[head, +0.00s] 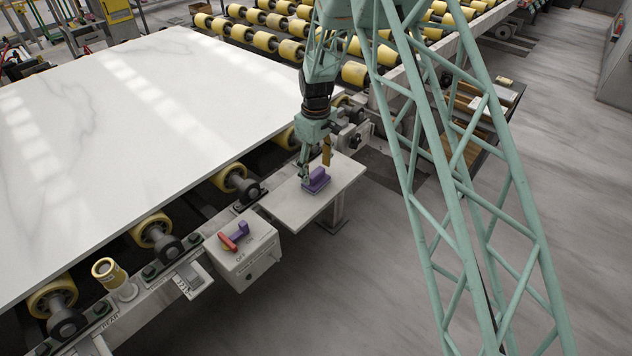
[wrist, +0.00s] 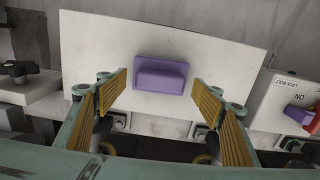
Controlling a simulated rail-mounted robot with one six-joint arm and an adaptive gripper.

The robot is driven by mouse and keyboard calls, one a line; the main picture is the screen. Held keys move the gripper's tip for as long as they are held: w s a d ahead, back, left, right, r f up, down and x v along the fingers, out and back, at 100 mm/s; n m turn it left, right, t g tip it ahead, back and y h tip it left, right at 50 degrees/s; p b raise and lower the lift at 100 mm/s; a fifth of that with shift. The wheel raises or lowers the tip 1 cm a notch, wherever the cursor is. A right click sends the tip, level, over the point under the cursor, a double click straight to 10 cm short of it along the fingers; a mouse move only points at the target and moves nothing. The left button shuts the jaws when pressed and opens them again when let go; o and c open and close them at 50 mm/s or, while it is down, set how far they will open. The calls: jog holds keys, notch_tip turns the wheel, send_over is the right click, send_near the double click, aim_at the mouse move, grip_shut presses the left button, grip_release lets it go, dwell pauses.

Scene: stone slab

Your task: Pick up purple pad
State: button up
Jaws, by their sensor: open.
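The purple pad (head: 317,180) is a small block with a raised grip, lying on a pale shelf plate (head: 285,205) beside the roller line. In the wrist view the purple pad (wrist: 161,75) sits near the middle of the plate (wrist: 230,60). My gripper (head: 315,162) is over the plate, close to the pad. In the wrist view my gripper (wrist: 159,92) is open, with one yellow-padded finger to each side of the pad. Clear gaps show between the fingers and the pad. The height of the fingertips above the plate is hard to tell.
A control box (head: 243,250) with a red and purple switch stands left of the plate; the box also shows at the wrist view's right edge (wrist: 280,105). A large white stone slab (head: 140,110) lies on the rollers. A cart (head: 485,120) stands at the right. The plate around the pad is bare.

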jog(key=shift+f, duration=1.1)
jog(key=c, duration=1)
